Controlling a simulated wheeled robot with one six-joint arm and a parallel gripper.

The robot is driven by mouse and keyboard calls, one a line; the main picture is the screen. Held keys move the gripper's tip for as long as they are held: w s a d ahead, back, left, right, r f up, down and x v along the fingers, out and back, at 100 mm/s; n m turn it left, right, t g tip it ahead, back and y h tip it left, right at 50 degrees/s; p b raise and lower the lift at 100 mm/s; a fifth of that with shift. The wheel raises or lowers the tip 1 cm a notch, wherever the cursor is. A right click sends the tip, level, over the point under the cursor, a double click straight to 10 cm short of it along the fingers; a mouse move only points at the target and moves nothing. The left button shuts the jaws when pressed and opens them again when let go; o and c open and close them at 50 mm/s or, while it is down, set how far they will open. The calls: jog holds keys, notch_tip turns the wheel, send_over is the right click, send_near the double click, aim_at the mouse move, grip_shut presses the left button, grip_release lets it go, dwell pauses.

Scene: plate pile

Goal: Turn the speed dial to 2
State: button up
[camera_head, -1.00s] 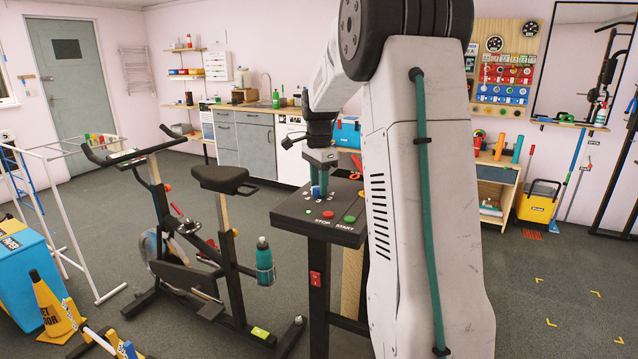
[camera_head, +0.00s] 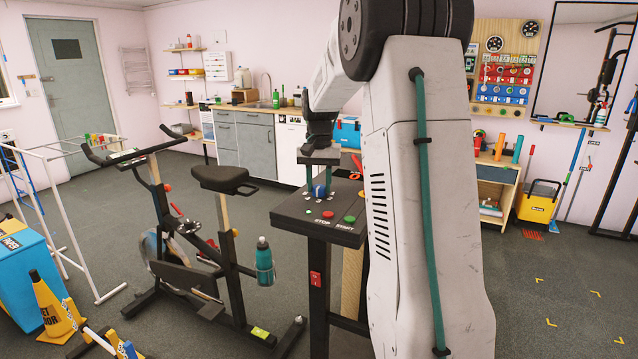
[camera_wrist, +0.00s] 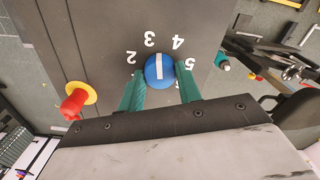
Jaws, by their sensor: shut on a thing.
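The blue speed dial (camera_wrist: 160,72) with a white line sits on a dark console top (camera_wrist: 95,40). My gripper (camera_wrist: 161,71) has its two teal fingers on either side of the dial and is shut on it. In the wrist view the numbers 2, 3, 4 and 5 show upside down around the dial. The white line runs nearly up and down, its upper end between 3 and 4. In the head view the dial (camera_head: 319,191) shows small between the fingers on the console (camera_head: 290,213).
A red knob with a yellow collar (camera_wrist: 76,103) stands left of the dial in the wrist view. A red STOP button (camera_head: 328,214) and a green START button (camera_head: 350,219) are on the console front. An exercise bike (camera_head: 215,230) with a teal bottle (camera_head: 264,262) stands left.

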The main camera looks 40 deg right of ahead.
aim_at(319, 186)
jog(key=n, duration=0.6)
jog(key=shift+r, duration=0.15)
jog(key=n, duration=0.6)
jog(key=shift+n, duration=0.4)
jog(key=o, duration=1)
notch_tip(319, 186, up, 8)
jog(key=shift+f, duration=0.15)
dwell(0.3)
